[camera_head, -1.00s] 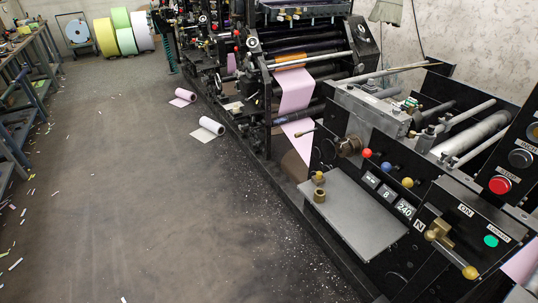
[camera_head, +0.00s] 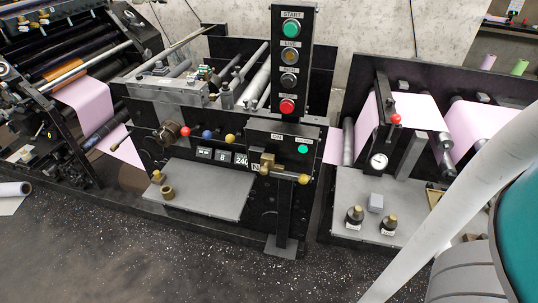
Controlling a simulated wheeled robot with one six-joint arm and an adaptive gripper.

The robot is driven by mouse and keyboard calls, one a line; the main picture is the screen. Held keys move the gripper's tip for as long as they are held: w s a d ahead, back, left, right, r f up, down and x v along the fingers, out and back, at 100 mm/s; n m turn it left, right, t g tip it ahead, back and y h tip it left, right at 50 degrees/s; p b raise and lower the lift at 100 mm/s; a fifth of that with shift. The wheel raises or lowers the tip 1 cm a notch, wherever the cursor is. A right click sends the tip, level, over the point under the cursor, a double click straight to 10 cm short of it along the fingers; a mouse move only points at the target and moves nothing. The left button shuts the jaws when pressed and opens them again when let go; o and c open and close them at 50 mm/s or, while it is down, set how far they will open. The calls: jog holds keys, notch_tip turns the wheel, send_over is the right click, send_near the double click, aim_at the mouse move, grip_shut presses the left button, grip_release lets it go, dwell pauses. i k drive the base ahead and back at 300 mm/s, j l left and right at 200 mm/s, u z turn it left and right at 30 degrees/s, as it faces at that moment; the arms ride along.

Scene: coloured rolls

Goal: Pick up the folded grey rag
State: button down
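A small pale grey block-like thing (camera_head: 376,203) sits on the flat grey ledge (camera_head: 350,190) of the right-hand machine. It may be the folded grey rag, but it is too small to tell. It stands between and just behind two dark knobs with brass tops, the left knob (camera_head: 354,217) and the right knob (camera_head: 388,224). No other thing that looks like a folded rag shows. My gripper is not in view. A white tube and grey and teal parts at the right edge look like my arm and hide part of the right-hand machine.
A black control post (camera_head: 290,60) with coloured buttons stands left of the right-hand machine. The middle machine has a grey plate (camera_head: 200,190) with brass pieces. A pressure gauge (camera_head: 379,161) and pink web (camera_head: 415,110) rise behind the ledge. Speckled dark floor (camera_head: 200,265) is open in front.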

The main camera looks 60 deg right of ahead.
aim_at(375, 201)
jog(key=j+z, duration=0.1)
jog(key=z, duration=0.35)
jog(key=k+j+z, duration=0.1)
jog(key=z, duration=0.35)
jog(key=j+z, duration=0.1)
jog(key=z, duration=0.4)
jog(key=k+z, duration=0.15)
jog(key=z, duration=1.6)
jog(key=u, duration=1.3)
jog(key=k+l+u, duration=0.1)
jog(key=k+l, duration=0.55)
